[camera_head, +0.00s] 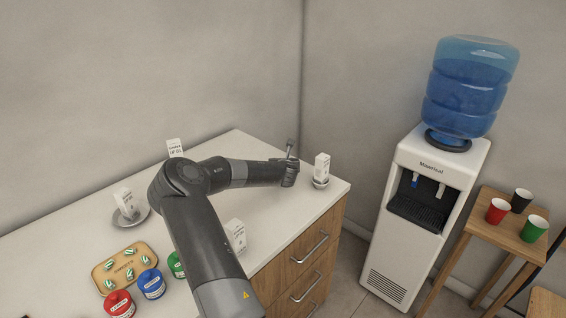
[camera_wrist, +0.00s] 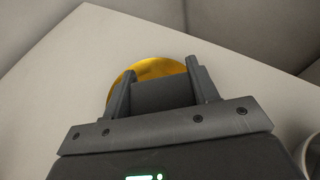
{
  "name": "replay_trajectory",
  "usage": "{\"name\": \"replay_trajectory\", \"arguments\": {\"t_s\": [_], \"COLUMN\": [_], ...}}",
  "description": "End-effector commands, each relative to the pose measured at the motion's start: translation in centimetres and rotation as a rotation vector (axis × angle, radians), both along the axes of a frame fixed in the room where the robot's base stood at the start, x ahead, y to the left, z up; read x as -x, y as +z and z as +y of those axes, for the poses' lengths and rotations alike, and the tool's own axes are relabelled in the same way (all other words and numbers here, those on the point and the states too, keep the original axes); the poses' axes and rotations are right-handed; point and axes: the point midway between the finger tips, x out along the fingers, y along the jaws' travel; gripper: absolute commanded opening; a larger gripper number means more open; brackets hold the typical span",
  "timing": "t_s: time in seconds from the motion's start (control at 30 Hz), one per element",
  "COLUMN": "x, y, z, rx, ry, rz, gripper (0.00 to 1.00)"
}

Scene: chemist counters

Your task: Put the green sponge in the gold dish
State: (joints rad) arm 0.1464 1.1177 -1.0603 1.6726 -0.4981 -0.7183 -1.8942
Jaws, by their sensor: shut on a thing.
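My gripper (camera_head: 289,176) is at the end of my outstretched arm, over the far part of the white counter. In the wrist view, my gripper (camera_wrist: 160,72) has its fingers shut on a dark block-like thing, most likely the green sponge; no green shows on it. The gold dish (camera_wrist: 152,68) shows beyond and below the fingers, its near part hidden by them. I cannot tell how high the held thing is above the dish. In the head view, my arm and gripper hide the dish.
A white box on a small dish (camera_head: 321,168) stands right of my gripper. Another white box (camera_head: 236,235) is close to my arm. A tray of green-marked pieces (camera_head: 124,268) and red (camera_head: 119,304) and blue (camera_head: 151,284) jars stand at the front left. A water cooler (camera_head: 425,190) stands beyond the counter.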

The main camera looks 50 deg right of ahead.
Motion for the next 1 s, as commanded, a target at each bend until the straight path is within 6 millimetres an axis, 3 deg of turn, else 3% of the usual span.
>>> {"name": "replay_trajectory", "arguments": {"t_s": [0.37, 0.4, 0.6, 0.67, 1.0], "x": [-0.01, -0.01, -0.02, -0.02, -0.03], "y": [-0.65, -0.71, -0.65, -0.64, -0.03], "z": [0.00, 0.00, 0.01, 0.00, 0.00], "rx": [0.000, 0.000, -0.001, -0.001, 0.000], "ry": [0.000, 0.000, 0.000, 0.000, 0.000], "rz": [0.000, 0.000, -0.001, -0.001, -0.001], "gripper": [0.29, 0.55, 0.71, 0.76, 0.76]}}
